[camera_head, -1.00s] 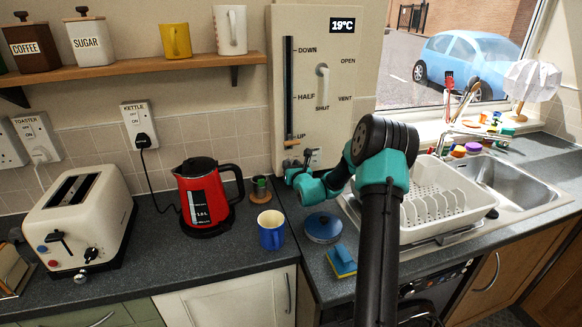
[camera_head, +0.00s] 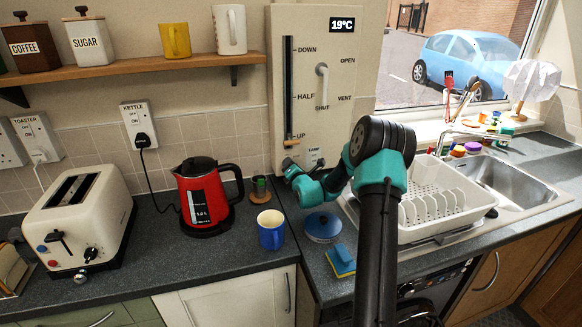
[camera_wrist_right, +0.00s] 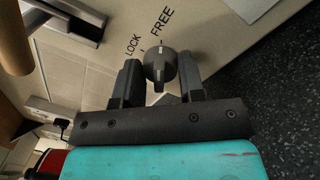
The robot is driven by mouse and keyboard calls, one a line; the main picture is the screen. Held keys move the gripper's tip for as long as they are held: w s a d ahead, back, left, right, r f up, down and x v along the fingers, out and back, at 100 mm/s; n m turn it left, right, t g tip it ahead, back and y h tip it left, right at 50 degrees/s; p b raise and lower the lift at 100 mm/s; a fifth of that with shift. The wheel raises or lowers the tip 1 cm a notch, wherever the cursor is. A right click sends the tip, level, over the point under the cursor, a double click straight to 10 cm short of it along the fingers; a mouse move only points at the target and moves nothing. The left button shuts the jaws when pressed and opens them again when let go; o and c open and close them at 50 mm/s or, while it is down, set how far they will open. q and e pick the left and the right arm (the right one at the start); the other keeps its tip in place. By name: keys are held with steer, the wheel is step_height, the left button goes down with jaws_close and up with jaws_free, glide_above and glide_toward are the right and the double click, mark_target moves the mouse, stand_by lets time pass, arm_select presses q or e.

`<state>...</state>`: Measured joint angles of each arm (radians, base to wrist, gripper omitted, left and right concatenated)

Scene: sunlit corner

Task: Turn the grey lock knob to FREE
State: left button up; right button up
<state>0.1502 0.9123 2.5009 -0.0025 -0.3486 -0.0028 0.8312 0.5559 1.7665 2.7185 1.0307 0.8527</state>
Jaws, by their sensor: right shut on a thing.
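The grey lock knob (camera_wrist_right: 160,68) is at the middle of the right wrist view, on the cream panel (camera_wrist_right: 215,45) printed LOCK and FREE. A pale line on its upper side points up toward the FREE lettering, right of LOCK. My right gripper (camera_wrist_right: 158,82) is shut on the knob, one dark finger on each side. In the head view my right gripper (camera_head: 287,166) is low on the panel (camera_head: 262,120), below the slider; the knob is too small and covered to make out there. My left gripper is in neither view.
A red kettle (camera_head: 205,200), blue mug (camera_head: 270,232), blue-lidded round container (camera_head: 322,228) and sponge (camera_head: 341,261) stand nearby. A dish rack (camera_head: 440,205) is right of my arm.

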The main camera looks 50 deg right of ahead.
mark_target(288, 153)
stand_by(0.4)
steer(key=o, duration=0.9)
steer(key=shift+r, duration=0.1)
steer(key=shift+r, duration=0.5)
steer(key=shift+s+a+r, duration=0.1)
steer(key=shift+s+r, duration=0.05)
steer(key=shift+r, duration=0.5)
steer(key=shift+s+a+r, duration=0.1)
steer(key=shift+s+r, duration=0.05)
steer(key=shift+r, duration=0.45)
steer(key=s+a, duration=0.3)
steer(key=a, duration=0.1)
steer(key=s+a+r, duration=0.1)
steer(key=s+a, duration=0.6)
steer(key=shift+a+r, duration=0.2)
steer(key=shift+a, duration=0.15)
